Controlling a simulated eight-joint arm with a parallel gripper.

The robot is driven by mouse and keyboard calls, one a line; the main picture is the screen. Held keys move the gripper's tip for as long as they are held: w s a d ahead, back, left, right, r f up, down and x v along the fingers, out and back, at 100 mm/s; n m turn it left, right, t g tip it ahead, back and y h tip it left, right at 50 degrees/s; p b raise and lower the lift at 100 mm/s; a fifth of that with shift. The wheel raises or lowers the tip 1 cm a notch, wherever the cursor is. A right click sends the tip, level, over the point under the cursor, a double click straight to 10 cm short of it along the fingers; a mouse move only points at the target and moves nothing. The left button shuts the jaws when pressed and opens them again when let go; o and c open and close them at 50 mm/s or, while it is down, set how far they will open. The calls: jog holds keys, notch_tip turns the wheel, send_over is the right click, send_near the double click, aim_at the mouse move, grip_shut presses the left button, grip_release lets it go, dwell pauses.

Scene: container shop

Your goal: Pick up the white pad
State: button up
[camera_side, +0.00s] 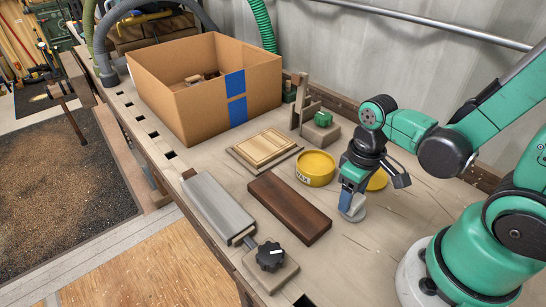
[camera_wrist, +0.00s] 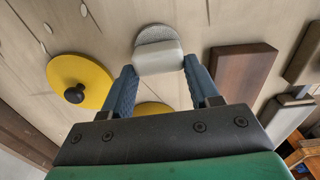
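The white pad (camera_wrist: 160,59) is a pale block-like grip on a grey round base. It rests on or just over the workbench, below my gripper in the side view (camera_side: 354,213). My gripper (camera_side: 346,203) points down at it. In the wrist view, the two blue fingers of my gripper (camera_wrist: 159,68) stand on either side of the pad, their tips very close to its left and right edges. I cannot tell whether they press on it or leave a small gap. My gripper hides part of the pad in the side view.
A yellow wax tin (camera_side: 315,169) and a yellow lid with a black knob (camera_wrist: 79,82) are close by. A dark wood board (camera_side: 289,207) lies left of my gripper. A cardboard box (camera_side: 190,108), a light wood panel (camera_side: 265,149) and a clamp (camera_side: 270,257) occupy the bench.

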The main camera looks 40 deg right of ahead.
jog(key=shift+c, duration=1.4)
jog(key=shift+r, duration=0.2)
notch_tip(320, 180, up, 20)
jog(key=shift+f, duration=0.15)
jog(key=o, duration=0.7)
jog(key=c, duration=0.6)
